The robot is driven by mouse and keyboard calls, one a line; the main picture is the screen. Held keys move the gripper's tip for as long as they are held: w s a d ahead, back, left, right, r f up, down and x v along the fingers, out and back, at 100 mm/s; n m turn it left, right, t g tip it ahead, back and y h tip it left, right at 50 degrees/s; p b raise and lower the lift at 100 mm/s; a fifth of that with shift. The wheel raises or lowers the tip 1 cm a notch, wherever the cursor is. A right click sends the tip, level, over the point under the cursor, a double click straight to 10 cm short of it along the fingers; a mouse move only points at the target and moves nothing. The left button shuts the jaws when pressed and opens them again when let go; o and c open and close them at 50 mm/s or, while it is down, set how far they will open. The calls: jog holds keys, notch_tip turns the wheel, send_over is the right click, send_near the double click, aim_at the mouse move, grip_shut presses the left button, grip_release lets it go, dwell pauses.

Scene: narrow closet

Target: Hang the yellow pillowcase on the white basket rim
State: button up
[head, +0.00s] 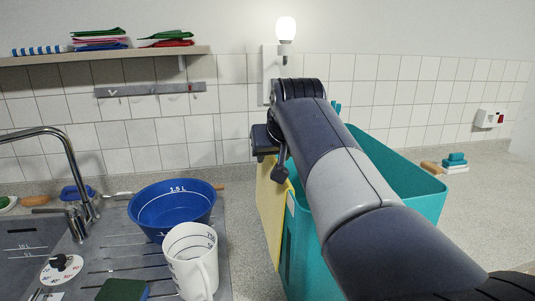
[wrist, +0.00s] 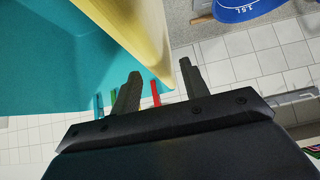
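The yellow pillowcase (head: 270,205) hangs over the left rim of a teal basket (head: 400,165), down its outer side. My gripper (head: 280,168) is at that rim, at the cloth's top, partly hidden by my arm. In the wrist view the fingers of my gripper (wrist: 160,70) stand wide apart. The yellow cloth (wrist: 145,35) runs between and beyond the tips, with no finger clearly pressed on it. The teal basket wall (wrist: 60,55) lies left of the cloth. The basket in view is teal; I see no white basket.
A blue bowl (head: 172,205) and a white measuring jug (head: 192,260) stand left of the basket on the drainer. A sink tap (head: 70,160) is farther left. A rail with hooks (head: 150,89) and a shelf (head: 105,54) are on the wall. The counter at right is mostly clear.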

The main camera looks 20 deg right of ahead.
jog(key=p+v, duration=0.1)
jog(key=v, duration=1)
jog(key=shift+f, duration=0.1)
jog(key=b+x, duration=0.1)
jog(key=x, duration=0.9)
jog(key=shift+w+f, duration=0.2)
jog(key=shift+w, duration=0.05)
jog(key=shift+w+d+r+p, duration=0.1)
jog(key=shift+w+r+p, duration=0.1)
jog(key=shift+r+p, duration=0.55)
jog(key=shift+r, duration=0.15)
jog(key=shift+s+f, duration=0.1)
